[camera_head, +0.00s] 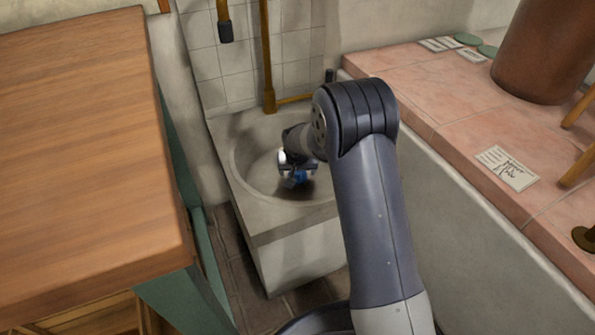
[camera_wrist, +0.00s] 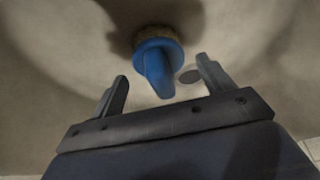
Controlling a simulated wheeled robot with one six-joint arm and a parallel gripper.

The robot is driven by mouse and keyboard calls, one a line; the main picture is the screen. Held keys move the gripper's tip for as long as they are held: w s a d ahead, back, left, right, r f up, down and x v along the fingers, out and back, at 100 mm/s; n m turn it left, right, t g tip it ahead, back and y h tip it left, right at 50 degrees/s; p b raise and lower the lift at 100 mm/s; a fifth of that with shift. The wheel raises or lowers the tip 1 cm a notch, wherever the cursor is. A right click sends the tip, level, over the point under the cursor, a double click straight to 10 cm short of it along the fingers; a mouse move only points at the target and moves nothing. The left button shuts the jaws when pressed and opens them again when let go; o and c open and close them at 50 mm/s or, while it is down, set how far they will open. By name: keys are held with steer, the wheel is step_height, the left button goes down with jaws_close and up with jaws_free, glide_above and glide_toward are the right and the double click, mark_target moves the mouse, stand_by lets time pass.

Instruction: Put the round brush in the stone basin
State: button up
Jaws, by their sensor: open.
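The round brush (camera_wrist: 157,65) is blue with tan bristles on its far side. In the wrist view it is inside the pale stone basin (camera_wrist: 50,60), and its blue handle points toward my gripper. My gripper (camera_wrist: 162,88) is open, and the handle end lies near the gap between its fingertips. I cannot tell whether the bristles touch the basin. In the head view the basin (camera_head: 238,150) stands in the middle, with my gripper (camera_head: 295,178) over its bowl. The blue of the brush (camera_head: 299,176) shows there, partly hidden by my gripper.
A wooden table (camera_head: 85,150) stands at left. A pink tiled counter (camera_head: 450,110) at right holds a brown pot (camera_head: 545,50) and paper cards (camera_head: 506,168). A brass pipe (camera_head: 267,60) rises behind the basin. A round drain (camera_wrist: 189,75) shows in the bowl.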

steer(key=p+v, duration=0.3)
steer(key=v, duration=0.6)
